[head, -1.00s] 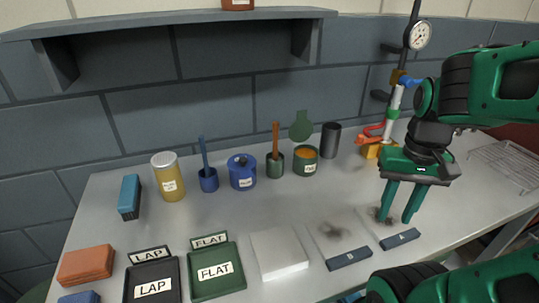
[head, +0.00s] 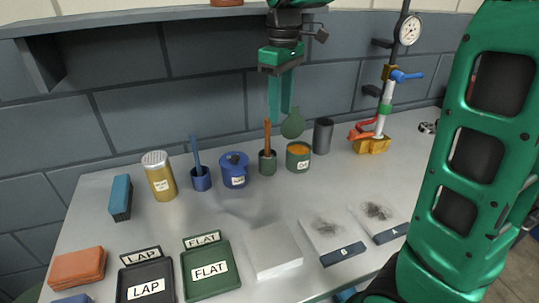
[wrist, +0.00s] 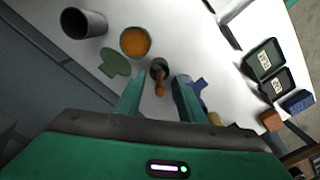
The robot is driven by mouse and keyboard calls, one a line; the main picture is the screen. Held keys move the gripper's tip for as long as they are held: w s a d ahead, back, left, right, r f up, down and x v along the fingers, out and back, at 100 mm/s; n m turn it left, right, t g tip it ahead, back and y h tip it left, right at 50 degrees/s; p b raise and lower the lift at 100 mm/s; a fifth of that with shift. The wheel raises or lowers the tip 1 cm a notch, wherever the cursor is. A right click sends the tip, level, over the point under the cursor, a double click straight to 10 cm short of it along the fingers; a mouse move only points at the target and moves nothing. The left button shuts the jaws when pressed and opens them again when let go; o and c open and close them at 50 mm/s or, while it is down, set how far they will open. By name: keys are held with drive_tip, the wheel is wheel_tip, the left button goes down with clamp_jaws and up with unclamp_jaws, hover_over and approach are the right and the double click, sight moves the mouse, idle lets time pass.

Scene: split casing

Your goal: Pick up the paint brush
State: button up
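A brush with an orange-brown handle (head: 267,137) stands upright in a small dark green cup (head: 268,163). A second brush with a blue handle (head: 196,152) stands, slightly tilted, in a small blue cup (head: 201,180). The bristles of both are hidden. My gripper (head: 279,114) points down above the green cup, fingers open and empty, its tips around the height of the brown handle's top. In the wrist view the brown handle (wrist: 160,88) shows between the two spread fingers of my gripper (wrist: 158,80); I cannot tell whether they touch it.
A dark cylinder (head: 322,136) stands behind. Trays (head: 210,289) and plates (head: 344,254) lie in front; the shelf (head: 160,24) overhangs the back.

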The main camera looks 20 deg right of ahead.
sight(267, 120)
drive_tip(key=w+a, duration=0.1)
drive_tip(key=w+a+n, duration=0.1)
drive_tip(key=shift+a+r, duration=0.2)
drive_tip(key=shift+a, duration=0.2)
wheel_tip(267, 120, down, 4)
drive_tip(key=shift+w+f, duration=0.1)
drive_tip(key=shift+f, duration=0.05)
drive_tip(key=shift+w+d+f, duration=0.1)
drive_tip(key=shift+w+f, duration=0.05)
drive_tip(key=shift+f, duration=2.95)
clamp_jaws()
